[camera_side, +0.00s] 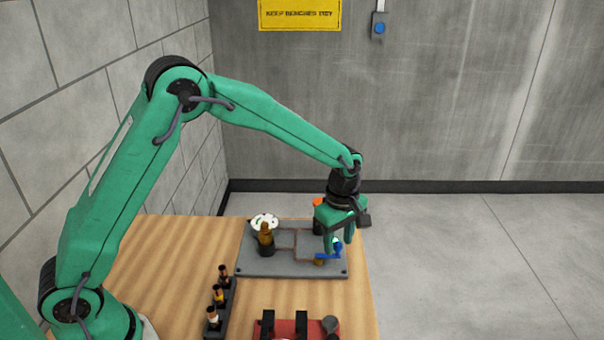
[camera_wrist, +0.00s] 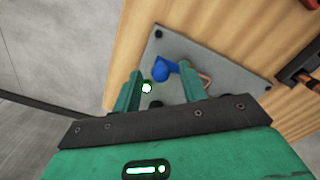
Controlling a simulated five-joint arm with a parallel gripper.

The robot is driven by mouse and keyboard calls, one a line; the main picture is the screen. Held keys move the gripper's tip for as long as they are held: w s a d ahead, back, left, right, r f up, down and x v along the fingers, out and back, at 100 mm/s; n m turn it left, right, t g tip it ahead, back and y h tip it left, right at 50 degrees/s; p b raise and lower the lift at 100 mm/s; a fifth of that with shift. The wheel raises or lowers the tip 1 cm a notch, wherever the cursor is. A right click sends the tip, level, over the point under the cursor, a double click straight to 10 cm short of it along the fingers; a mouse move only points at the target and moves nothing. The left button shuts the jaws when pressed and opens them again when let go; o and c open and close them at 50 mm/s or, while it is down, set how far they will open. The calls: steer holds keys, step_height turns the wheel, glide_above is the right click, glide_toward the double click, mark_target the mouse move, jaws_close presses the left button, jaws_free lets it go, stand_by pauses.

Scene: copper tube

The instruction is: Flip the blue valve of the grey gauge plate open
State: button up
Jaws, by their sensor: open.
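The grey gauge plate (camera_side: 290,265) lies flat on the wooden bench, with a white round gauge (camera_side: 264,221), brass fittings and copper tube on it. The blue valve (camera_side: 328,254) is near the plate's right front part, on a brass body. In the wrist view the blue valve (camera_wrist: 166,70) shows just beyond and between the fingers. My gripper (camera_side: 337,243) is open and points down right over the valve. In the wrist view my gripper (camera_wrist: 161,82) has its two green fingers spread, with nothing held. Whether a finger touches the handle I cannot tell.
A dark rack (camera_side: 220,306) with several small bottles stands front left of the plate. A red fixture (camera_side: 283,328) with black posts is at the front edge of view. The bench's right edge is close.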

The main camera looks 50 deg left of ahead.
mark_target(339, 242)
step_height(339, 242, up, 7)
steer(key=shift+r, duration=0.4)
stand_by(0.4)
steer(key=shift+r, duration=0.1)
steer(key=shift+s+a+r, duration=0.15)
steer(key=s+a+r+m+t, duration=0.2)
steer(key=s+a+r+m, duration=0.35)
steer(key=s, duration=0.35)
steer(key=s+a+r+m+t, duration=0.2)
steer(key=s+a+r+m, duration=0.2)
steer(key=s+r+m, duration=0.45)
steer(key=s+a+f+m+t, duration=0.1)
steer(key=s+f+m, duration=0.1)
steer(key=s, duration=0.6)
steer(key=shift+s+a+f+t, duration=0.25)
steer(key=shift+s+f+t, duration=0.05)
steer(key=shift+f, duration=0.5)
